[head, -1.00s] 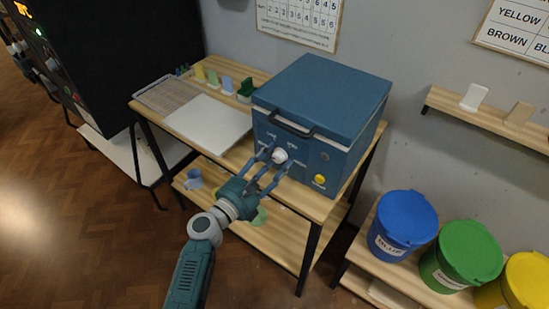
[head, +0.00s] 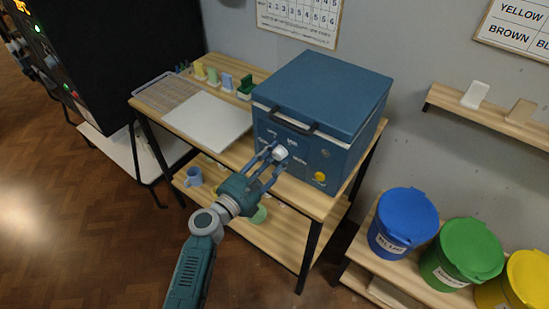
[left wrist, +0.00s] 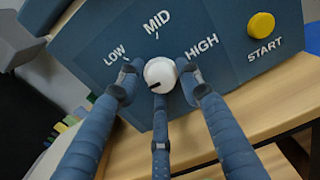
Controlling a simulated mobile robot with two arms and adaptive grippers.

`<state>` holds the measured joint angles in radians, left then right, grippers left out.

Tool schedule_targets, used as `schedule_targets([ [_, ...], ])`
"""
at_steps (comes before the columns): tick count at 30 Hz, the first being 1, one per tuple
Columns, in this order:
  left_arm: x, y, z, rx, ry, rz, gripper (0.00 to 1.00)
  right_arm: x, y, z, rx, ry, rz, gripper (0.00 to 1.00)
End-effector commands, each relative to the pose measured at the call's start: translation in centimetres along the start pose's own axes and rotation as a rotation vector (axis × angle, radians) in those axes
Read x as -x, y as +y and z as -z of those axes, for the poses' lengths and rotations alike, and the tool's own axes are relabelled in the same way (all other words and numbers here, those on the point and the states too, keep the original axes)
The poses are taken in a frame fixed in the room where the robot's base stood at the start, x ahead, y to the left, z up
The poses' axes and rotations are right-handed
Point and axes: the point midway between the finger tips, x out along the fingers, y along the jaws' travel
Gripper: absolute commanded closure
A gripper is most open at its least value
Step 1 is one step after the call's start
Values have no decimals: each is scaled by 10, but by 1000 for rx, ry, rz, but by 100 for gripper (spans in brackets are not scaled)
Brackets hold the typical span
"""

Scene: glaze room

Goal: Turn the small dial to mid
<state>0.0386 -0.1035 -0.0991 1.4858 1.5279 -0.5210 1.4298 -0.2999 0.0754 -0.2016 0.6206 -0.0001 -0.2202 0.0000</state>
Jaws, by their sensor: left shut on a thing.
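The small white dial (head: 280,153) is on the front panel of the blue box (head: 325,90). In the left wrist view the dial (left wrist: 160,71) sits below the printed words LOW, MID and HIGH. Its short black mark lies at the dial's lower left, away from MID. My left gripper (head: 272,158) reaches the panel from the lower left and is shut on the dial. In the left wrist view its blue fingers (left wrist: 160,80) stand left, right and below the dial. My right gripper is not in view.
A yellow START button (left wrist: 261,25) is right of the dial. The box stands on a wooden table (head: 300,197) with a white board (head: 208,122) to its left. Blue (head: 403,222), green (head: 462,252) and yellow (head: 528,280) lidded buckets stand at the right.

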Motion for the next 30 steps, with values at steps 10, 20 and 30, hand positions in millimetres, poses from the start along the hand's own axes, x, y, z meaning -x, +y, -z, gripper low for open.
schedule_targets([
  [10, -1, -2, -2, -275, -11, 1, 90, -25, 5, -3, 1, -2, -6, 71],
  [20, -1, -3, -2, -590, -12, 0, 90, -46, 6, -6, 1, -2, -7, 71],
  [30, -1, -5, -2, -913, -12, 0, 90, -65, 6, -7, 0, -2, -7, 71],
])
